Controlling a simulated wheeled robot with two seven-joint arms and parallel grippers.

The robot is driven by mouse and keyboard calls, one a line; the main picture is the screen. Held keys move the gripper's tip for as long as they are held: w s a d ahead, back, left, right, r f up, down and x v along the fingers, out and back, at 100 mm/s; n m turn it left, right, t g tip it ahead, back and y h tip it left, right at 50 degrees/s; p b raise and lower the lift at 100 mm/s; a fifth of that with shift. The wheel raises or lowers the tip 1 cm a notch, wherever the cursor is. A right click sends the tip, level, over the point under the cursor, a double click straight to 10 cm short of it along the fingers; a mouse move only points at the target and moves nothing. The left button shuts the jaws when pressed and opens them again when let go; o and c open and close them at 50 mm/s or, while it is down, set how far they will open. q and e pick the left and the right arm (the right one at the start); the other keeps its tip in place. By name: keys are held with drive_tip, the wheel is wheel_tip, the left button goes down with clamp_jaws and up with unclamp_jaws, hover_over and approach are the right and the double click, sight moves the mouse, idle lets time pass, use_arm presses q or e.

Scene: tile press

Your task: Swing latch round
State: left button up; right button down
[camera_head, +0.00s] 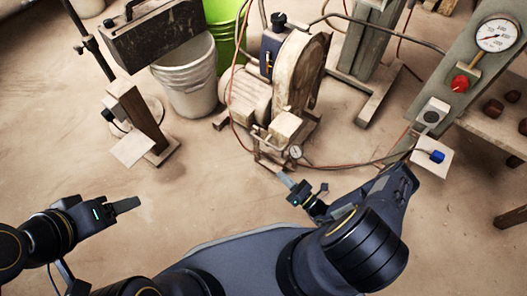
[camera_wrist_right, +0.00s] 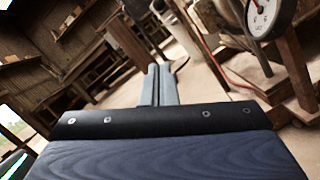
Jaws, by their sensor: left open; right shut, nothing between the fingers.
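I cannot make out for certain which part is the latch. A blue piece (camera_head: 437,156) sits over a pale plate at the front of the grey press frame (camera_head: 455,75) on the right, with a cable running to it. My right gripper (camera_head: 287,181) is shut and empty, in front of the compressor and well left of the blue piece. Its closed fingers also show in the right wrist view (camera_wrist_right: 159,84), with nothing between them. My left gripper (camera_head: 126,205) is open and empty over bare floor at the left.
A compressor (camera_head: 250,95) with a small gauge (camera_head: 295,152) stands ahead of my right gripper; a gauge (camera_wrist_right: 268,15) shows large at the wrist view's upper right. The press frame carries a dial (camera_head: 497,35) and red knob (camera_head: 460,83). Hoses cross the floor. A white bucket (camera_head: 190,85) stands behind.

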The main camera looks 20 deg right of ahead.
use_arm(q)
wheel_tip(320, 180, down, 2)
drive_tip(key=shift+f+b, duration=0.2)
drive_tip(key=shift+b, duration=1.05)
use_arm(e)
drive_tip(key=w+a+r, duration=0.3)
drive_tip(key=w+r, duration=0.2)
drive_tip(key=w, duration=0.4)
drive_tip(key=shift+w+a, duration=0.2)
drive_tip(key=shift+w, duration=0.1)
